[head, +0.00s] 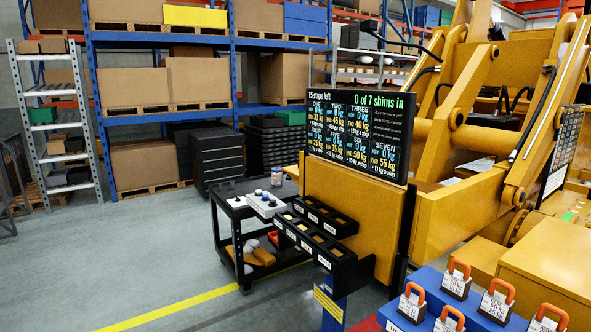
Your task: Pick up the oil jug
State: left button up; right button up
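I cannot pick out an oil jug for certain in the head view. A black two-level cart (226,221) stands left of the yellow machine. Neither of my grippers is in view.
A black rack of bins (326,216) stands before the cart. Shims with orange handles (497,300) sit on blue blocks at lower right. A dark sign (360,137) stands on the yellow machine (440,235). Grey floor at left (110,260) is clear.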

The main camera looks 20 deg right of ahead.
aim_at(277, 174)
jog(key=u, duration=0.45)
jog(key=i, duration=9.65)
jog(key=z, duration=2.55)
jog(key=i, duration=0.3)
jog(key=z, duration=0.1)
